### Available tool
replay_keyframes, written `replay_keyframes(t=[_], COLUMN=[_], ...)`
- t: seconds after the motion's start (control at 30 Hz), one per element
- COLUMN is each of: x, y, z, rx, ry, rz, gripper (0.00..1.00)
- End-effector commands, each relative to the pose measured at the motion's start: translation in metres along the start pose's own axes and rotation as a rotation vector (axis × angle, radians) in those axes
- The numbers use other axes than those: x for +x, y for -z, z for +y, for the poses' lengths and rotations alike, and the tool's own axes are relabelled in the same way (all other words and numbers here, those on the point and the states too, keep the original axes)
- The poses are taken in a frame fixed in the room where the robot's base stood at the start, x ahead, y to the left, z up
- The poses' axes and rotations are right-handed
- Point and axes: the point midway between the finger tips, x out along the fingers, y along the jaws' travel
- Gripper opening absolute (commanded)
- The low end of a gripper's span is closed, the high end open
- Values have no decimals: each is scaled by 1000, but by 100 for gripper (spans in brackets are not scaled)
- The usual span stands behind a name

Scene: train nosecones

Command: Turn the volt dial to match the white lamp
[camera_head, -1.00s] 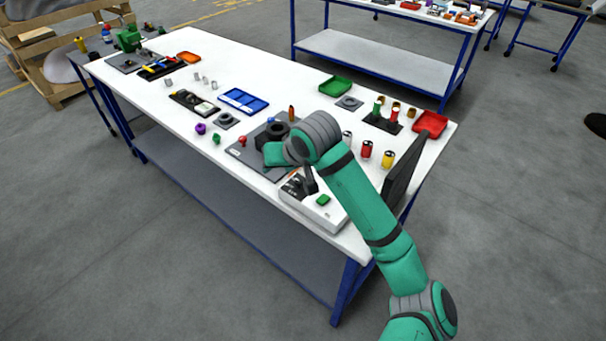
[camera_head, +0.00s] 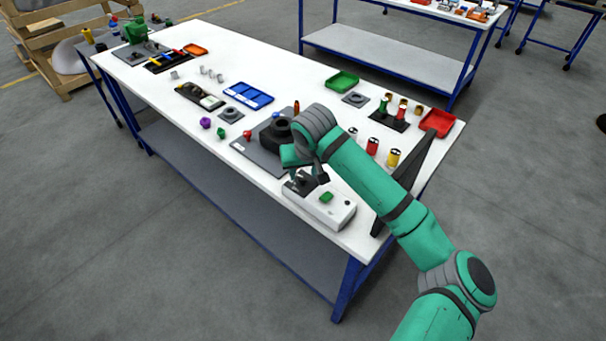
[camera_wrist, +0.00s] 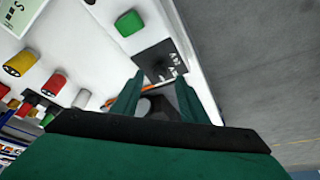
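A white box (camera_head: 335,214) with a green block or button (camera_head: 326,197) and a dark panel stands at the table's near right edge. In the wrist view the dark panel (camera_wrist: 170,55) has pale markings and a small dark dial-like knob (camera_wrist: 158,69); its setting is too small to read. My gripper (camera_wrist: 158,77) has its two green fingers apart, pointing at this panel, with nothing clearly between the tips. In the head view my gripper (camera_head: 312,178) is over the box's panel end, partly hiding it. I cannot make out a white lamp for certain.
A black round part (camera_head: 276,134) sits on a grey plate behind my gripper. Red (camera_head: 372,146) and yellow (camera_head: 393,157) cylinders stand to the right, near a thin dark upright panel (camera_head: 408,185). A red tray (camera_head: 437,122) is at the right corner.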

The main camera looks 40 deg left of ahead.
Motion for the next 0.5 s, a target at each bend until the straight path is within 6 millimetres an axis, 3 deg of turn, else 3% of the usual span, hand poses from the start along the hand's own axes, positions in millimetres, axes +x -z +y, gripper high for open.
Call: replay_keyframes(t=[0.2,0.5], x=[21,25], y=[0,0], z=[0,0], rx=[0,0], ry=[-1,0], rz=[0,1], gripper=[40,40])
